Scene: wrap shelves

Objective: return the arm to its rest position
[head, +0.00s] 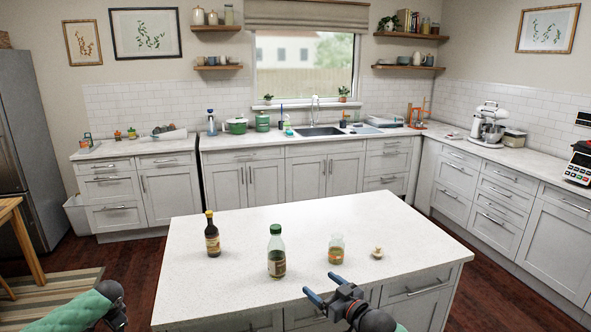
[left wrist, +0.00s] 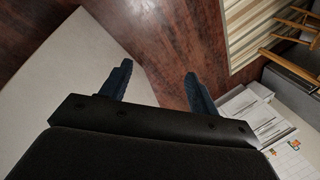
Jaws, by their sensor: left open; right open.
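My right gripper (head: 322,288) is at the front edge of the white island counter (head: 200,285) in the head view. Its two blue fingers are spread apart with nothing between them, pointing up and left. My left arm comes in at the lower left corner of the head view, in front of the rug and left of the island; its fingers are hard to make out there. In the left wrist view my left gripper (left wrist: 158,80) shows two dark blue fingers apart, empty, over the wood floor.
On the island stand a dark bottle (head: 212,238), a green bottle (head: 276,254), a small glass jar (head: 336,249) and a small pale knob-like piece (head: 377,253). A wooden table (head: 18,235) is at the far left. The floor between island and back cabinets is clear.

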